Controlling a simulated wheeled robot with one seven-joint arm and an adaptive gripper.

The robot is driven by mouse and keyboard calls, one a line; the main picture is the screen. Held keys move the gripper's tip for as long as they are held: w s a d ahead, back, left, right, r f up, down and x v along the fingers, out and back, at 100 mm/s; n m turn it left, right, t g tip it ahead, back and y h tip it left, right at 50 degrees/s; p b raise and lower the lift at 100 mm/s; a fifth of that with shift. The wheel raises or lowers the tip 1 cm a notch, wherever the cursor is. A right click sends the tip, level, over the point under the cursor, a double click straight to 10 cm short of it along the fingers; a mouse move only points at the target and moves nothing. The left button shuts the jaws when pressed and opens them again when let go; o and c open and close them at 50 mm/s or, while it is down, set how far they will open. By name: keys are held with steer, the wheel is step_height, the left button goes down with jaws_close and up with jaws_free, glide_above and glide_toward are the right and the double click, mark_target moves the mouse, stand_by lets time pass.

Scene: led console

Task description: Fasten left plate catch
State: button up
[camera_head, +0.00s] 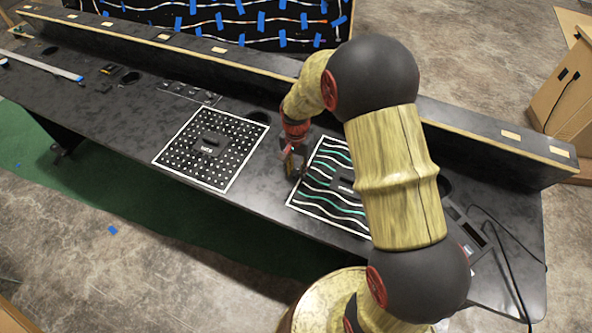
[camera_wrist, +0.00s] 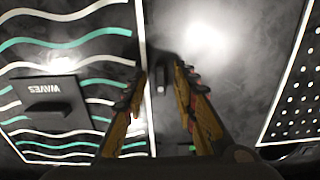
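My gripper (camera_head: 294,162) is over the black console between the two plates, close to the left edge of the wave plate. In the wrist view its two yellow-and-dark fingers (camera_wrist: 160,78) stand apart. A small dark block (camera_wrist: 161,84), possibly a catch, shows between the fingertips beside the wave plate's white border; I cannot tell whether they touch it. The dotted plate (camera_head: 181,152) lies to the left in the head view. The wave plate (camera_head: 318,200), with white and green lines and a handle marked WAVES (camera_wrist: 52,92), is partly hidden by my arm.
A raised ledge (camera_head: 226,50) runs along the console's back. Cables and a small panel (camera_head: 466,232) are at the right end. A bare strip of black console (camera_wrist: 215,55) separates the plates. A wooden box (camera_head: 560,95) stands at the far right.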

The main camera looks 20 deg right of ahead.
steer(key=c, duration=0.4)
jaws_close()
